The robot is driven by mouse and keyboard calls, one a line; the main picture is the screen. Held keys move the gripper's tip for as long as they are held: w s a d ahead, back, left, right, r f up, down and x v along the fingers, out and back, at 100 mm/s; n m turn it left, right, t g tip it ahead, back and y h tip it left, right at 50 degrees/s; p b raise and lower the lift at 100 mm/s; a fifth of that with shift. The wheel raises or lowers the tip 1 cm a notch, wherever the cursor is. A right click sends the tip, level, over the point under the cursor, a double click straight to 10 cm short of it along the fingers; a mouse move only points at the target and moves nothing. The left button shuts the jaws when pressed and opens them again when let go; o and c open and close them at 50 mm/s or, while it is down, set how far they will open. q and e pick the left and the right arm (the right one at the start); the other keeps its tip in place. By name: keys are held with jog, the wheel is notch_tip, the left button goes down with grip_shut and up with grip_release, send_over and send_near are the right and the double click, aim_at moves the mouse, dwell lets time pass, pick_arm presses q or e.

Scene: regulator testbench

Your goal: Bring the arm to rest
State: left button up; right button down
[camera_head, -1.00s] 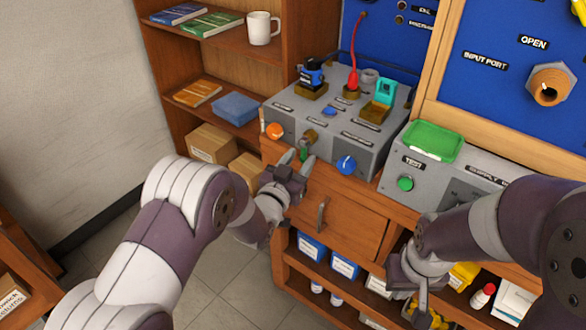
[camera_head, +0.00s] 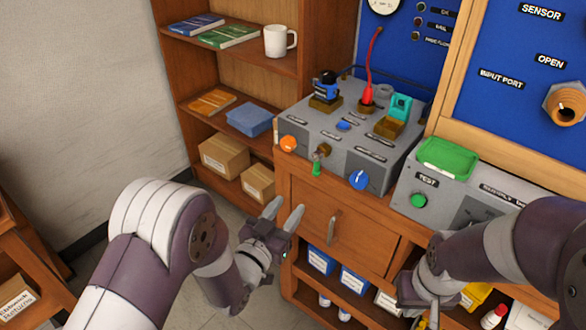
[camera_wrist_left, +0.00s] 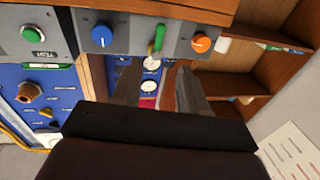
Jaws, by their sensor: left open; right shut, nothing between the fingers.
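My left gripper (camera_head: 284,215) is open and empty in the head view, with its two fingers pointing up in front of the wooden cabinet's left side. Its fingers (camera_wrist_left: 157,88) also show in the left wrist view, apart, with nothing between them. My right gripper (camera_head: 425,318) is at the lower right of the head view, low in front of the shelves, partly cut off by the bottom edge. It holds nothing that I can see.
A grey test box (camera_head: 345,140) with an orange knob (camera_head: 288,144), green-tipped lever (camera_head: 317,165) and blue knob (camera_head: 359,180) stands on the cabinet. A cabinet door with a metal handle (camera_head: 333,228) is right of my left gripper. A green tray (camera_head: 445,157) lies further right. Floor at left is free.

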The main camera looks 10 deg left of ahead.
pick_arm(q)
notch_tip(320, 180, down, 10)
jog(key=s+a+r+g+y, duration=0.1)
jog(key=s+a+g+y, duration=0.15)
jog(key=g, duration=0.35)
jog(key=s+a+f+n+g+y, duration=0.2)
jog(key=s+a+f+g+y, duration=0.15)
jog(key=s+g, duration=0.3)
jog(key=s+a+r+n+g+y, duration=0.1)
jog(key=s+a+r+g, duration=0.15)
jog(key=s, duration=0.25)
jog(key=s+a+r+n+g, duration=0.1)
jog(key=s+a+r, duration=0.1)
jog(key=s+r, duration=0.15)
notch_tip(320, 180, up, 16)
jog(key=p, duration=1.3)
jog(key=shift+w+a+f+n+p, duration=0.15)
jog(key=shift+w+a+n+p, duration=0.15)
jog(key=shift+w+a, duration=0.15)
